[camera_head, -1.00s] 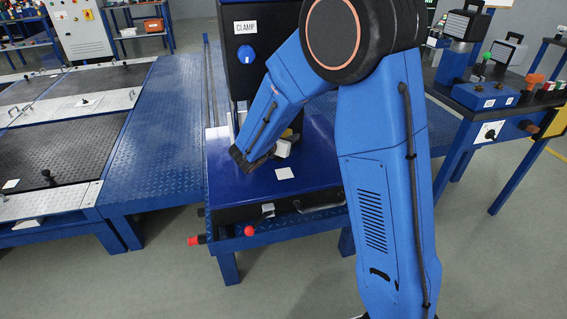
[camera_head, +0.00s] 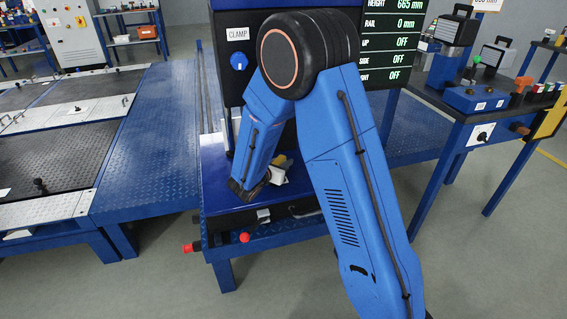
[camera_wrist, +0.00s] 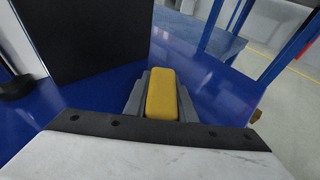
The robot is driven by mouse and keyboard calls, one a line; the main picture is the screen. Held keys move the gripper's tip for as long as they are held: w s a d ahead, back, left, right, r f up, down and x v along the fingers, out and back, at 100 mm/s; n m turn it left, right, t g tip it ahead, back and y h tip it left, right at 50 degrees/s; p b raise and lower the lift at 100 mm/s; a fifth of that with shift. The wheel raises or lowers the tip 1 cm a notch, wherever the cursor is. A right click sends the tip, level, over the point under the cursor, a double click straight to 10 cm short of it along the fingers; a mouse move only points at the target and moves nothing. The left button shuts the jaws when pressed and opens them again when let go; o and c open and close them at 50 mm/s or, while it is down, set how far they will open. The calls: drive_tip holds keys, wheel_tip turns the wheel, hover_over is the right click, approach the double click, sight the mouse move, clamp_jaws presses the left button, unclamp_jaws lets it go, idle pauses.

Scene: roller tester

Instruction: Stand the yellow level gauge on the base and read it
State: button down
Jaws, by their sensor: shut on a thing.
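The yellow level gauge (camera_wrist: 161,94) is between the grey fingers of my gripper (camera_wrist: 160,100) in the wrist view. My gripper is shut on it. In the head view my gripper (camera_head: 277,173) is low over the blue base (camera_head: 215,178), near its front edge. A small yellow part (camera_head: 281,160) shows there, and the rest of the gauge is hidden. I cannot tell whether the gauge touches the base. The base's blue top also shows in the wrist view (camera_wrist: 95,98).
A black upright with a CLAMP label and blue knob (camera_head: 239,61) stands behind the base. A display (camera_head: 396,50) reads HEIGHT 665 mm, RAIL 0 mm, and OFF below. A red knob (camera_head: 245,238) sticks out in front. A side table (camera_head: 470,100) holds devices at right.

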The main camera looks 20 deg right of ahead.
drive_tip(key=shift+f, duration=0.1)
drive_tip(key=c, duration=1.5)
unclamp_jaws()
drive_tip(key=shift+s+a+r, duration=0.25)
drive_tip(key=shift+a, duration=0.05)
drive_tip(key=v, duration=1.1)
drive_tip(key=shift+r, duration=0.1)
